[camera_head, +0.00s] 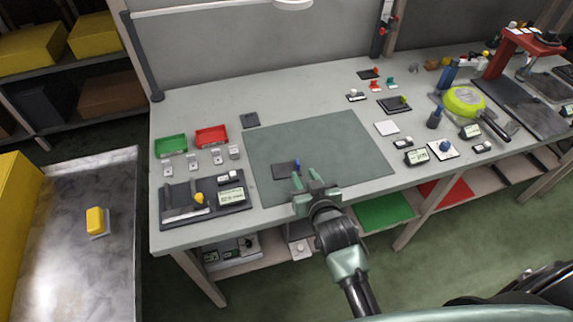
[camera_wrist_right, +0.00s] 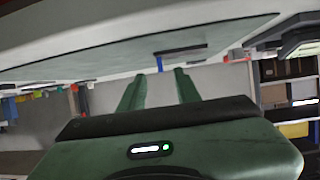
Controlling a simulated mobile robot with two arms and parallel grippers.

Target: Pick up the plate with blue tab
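The plate with the blue tab is a thin dark plate (camera_head: 284,171) lying on the green-grey mat near the table's front edge. Its blue tab (camera_head: 297,163) stands up at its right side. My right gripper (camera_head: 306,177) is just right of and in front of the plate, apparently low over the mat. In the right wrist view the right gripper (camera_wrist_right: 154,78) is open and empty. The blue tab (camera_wrist_right: 159,63) shows just beyond and between its fingertips, with the dark plate (camera_wrist_right: 184,50) behind it. My left gripper is not in view.
The mat (camera_head: 330,140) is otherwise clear. Green (camera_head: 171,136) and red (camera_head: 211,128) trays, small grey parts and a dark fixture (camera_head: 235,205) stand left. A white block (camera_head: 387,128), gauges and a green round tool (camera_head: 464,97) stand right.

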